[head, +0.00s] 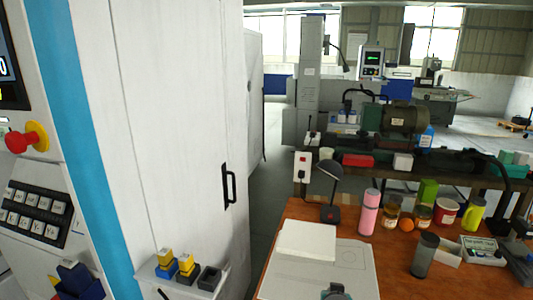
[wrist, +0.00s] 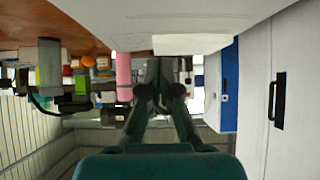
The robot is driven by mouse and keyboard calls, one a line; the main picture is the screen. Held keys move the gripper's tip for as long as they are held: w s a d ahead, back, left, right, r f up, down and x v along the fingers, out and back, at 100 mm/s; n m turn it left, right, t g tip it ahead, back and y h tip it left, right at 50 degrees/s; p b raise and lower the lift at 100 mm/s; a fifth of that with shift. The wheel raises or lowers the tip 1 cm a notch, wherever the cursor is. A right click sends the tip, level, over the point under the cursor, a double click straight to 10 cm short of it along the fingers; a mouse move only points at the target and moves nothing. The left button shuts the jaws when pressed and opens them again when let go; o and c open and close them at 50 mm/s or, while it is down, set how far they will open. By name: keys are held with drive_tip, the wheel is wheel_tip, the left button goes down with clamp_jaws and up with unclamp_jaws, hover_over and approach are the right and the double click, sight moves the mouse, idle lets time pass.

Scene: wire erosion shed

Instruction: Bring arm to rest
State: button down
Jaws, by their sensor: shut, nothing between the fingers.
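My gripper (wrist: 160,88) shows in the wrist view, with its teal body at the bottom edge and its two dark fingers reaching up the middle. The fingers are together at the tips and hold nothing. The wrist view is upside down, with the table's things hanging from the top left. No object touches the fingers as far as I can see. In the head view the gripper's fingers cannot be made out, and most of my arm is out of the picture.
A wooden table (head: 296,209) carries a black lamp (head: 331,190), a pink bottle (head: 368,212), several jars and a grey cylinder (head: 424,255). A pale slab (head: 355,262) lies at its near left. A tall white cabinet (head: 185,120) with a black handle (head: 228,186) stands left.

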drive_tip(key=s+f+n+t+y, duration=0.1)
drive_tip(key=s+f, duration=0.6)
drive_tip(key=s, duration=0.6)
drive_tip(key=s+f+n+t+y, duration=0.1)
drive_tip(key=s+f, duration=0.5)
drive_tip(key=s, duration=0.8)
drive_tip(key=s+r+t, duration=0.1)
drive_tip(key=s+r, duration=0.5)
drive_tip(key=s, duration=0.6)
drive_tip(key=s+r+t, duration=0.1)
drive_tip(key=s+r, duration=0.5)
drive_tip(key=s, duration=0.6)
drive_tip(key=shift+s+t, duration=0.4)
drive_tip(key=shift+d, duration=0.1)
